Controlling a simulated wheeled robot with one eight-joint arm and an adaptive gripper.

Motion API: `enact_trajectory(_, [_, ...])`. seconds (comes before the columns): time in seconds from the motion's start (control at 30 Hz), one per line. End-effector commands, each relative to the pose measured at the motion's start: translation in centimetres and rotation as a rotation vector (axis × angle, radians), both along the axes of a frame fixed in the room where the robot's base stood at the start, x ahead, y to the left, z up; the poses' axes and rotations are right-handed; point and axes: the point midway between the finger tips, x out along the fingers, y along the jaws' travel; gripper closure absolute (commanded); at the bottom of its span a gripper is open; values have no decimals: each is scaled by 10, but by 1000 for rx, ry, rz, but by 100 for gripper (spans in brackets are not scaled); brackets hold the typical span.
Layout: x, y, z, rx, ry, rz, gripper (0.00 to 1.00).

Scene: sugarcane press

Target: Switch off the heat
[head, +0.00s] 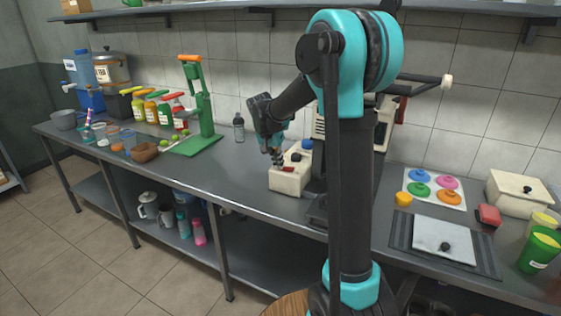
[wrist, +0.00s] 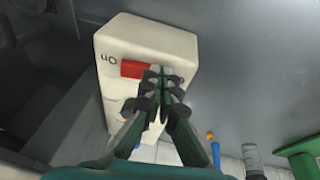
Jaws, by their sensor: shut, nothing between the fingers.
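A cream switch box (head: 288,181) stands on the steel counter, left of my arm in the head view. A red rocker switch (head: 288,169) shows on its top. In the wrist view the box (wrist: 160,40) fills the upper middle, with the red switch (wrist: 132,69) and an "on" mark (wrist: 108,57) beside its left end. My gripper (wrist: 156,74) is shut and empty, its fingertips over the right end of the switch, hiding part of it. In the head view my gripper (head: 277,160) points down at the box top. I cannot tell whether the tips touch the switch.
A green press (head: 201,105) and sauce bottles (head: 165,112) stand to the left. A clear bottle (head: 239,127) stands near the wall.

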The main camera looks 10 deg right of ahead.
Motion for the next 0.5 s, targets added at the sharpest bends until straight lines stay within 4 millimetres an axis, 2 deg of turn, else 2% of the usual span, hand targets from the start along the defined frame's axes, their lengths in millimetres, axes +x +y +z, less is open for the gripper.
enact_trajectory(0.5, [-8, -12, 6, 1, -1, -1, 100])
